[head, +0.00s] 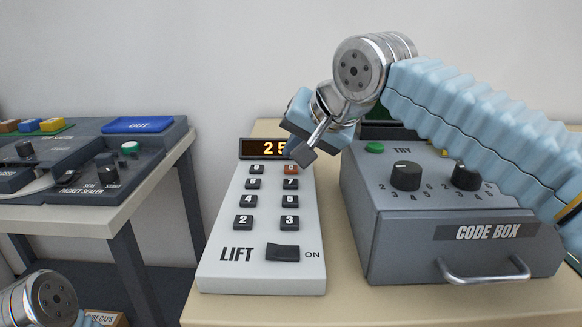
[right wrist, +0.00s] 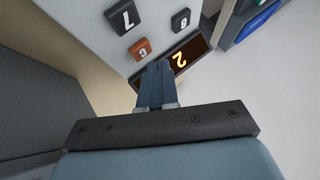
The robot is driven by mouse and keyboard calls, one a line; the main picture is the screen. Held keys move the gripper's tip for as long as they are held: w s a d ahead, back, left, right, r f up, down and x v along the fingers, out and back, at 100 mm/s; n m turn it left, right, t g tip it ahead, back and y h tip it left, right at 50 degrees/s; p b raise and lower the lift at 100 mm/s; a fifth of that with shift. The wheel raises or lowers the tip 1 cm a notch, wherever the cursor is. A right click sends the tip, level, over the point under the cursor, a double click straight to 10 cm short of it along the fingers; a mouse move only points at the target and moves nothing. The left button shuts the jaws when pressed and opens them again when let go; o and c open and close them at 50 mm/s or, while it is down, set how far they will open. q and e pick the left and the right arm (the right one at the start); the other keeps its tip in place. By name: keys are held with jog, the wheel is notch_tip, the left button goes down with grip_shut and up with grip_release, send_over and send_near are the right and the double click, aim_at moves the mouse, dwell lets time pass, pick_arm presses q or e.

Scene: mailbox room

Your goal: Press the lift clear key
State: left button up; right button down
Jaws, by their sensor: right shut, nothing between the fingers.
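The lift panel (head: 262,275) is a pale grey sloped box with black number keys, a dark ON switch (head: 283,252) and a display (head: 258,149) with orange digits, "25" in the part that shows. The clear key (head: 291,169) is orange, at the top of the right column. It also shows in the right wrist view (right wrist: 139,49), marked C. My right gripper (head: 303,155) is shut and empty, its tips just above and beside the clear key, partly covering the display. In the right wrist view the tips (right wrist: 155,68) overlap the display's edge; contact cannot be told.
A grey code box (head: 450,262) with two knobs, a green button (head: 375,148) and a front handle stands right of the panel. A desk with a packet sealer (head: 80,190) is at the left, beyond a gap. My left arm's joint shows at lower left.

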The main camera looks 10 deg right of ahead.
aim_at(295, 169)
jog(key=shift+f, duration=0.4)
jog(key=shift+f+b, duration=0.45)
jog(key=shift+b, duration=0.15)
dwell(0.4)
dwell(0.4)
jog(key=shift+r+p, duration=0.85)
jog(key=shift+p, duration=0.05)
notch_tip(295, 169, up, 5)
jog(key=p, duration=0.5)
jog(key=shift+r, duration=0.1)
